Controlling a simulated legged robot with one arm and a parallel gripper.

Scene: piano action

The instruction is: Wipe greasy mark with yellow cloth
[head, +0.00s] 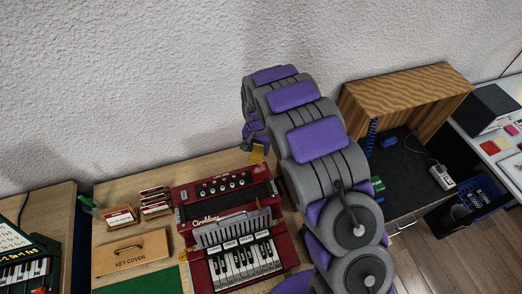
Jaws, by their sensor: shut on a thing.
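My gripper (256,140) is in the head view at the far end of my purple and grey arm, partly hidden by it. It is shut on a small yellow cloth (257,154), which hangs just above the back right of the red keyboard instrument (186,210). The cloth looks close to the instrument's top panel, but I cannot tell whether it touches. A greasy mark cannot be made out; it may be too small or hidden by the arm.
A wooden key cover (130,262), a green mat (150,283) and small labelled boxes (121,216) lie left of the instrument. The textured wall (130,80) rises close behind. An open wooden box (400,95) stands to the right, beyond my arm.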

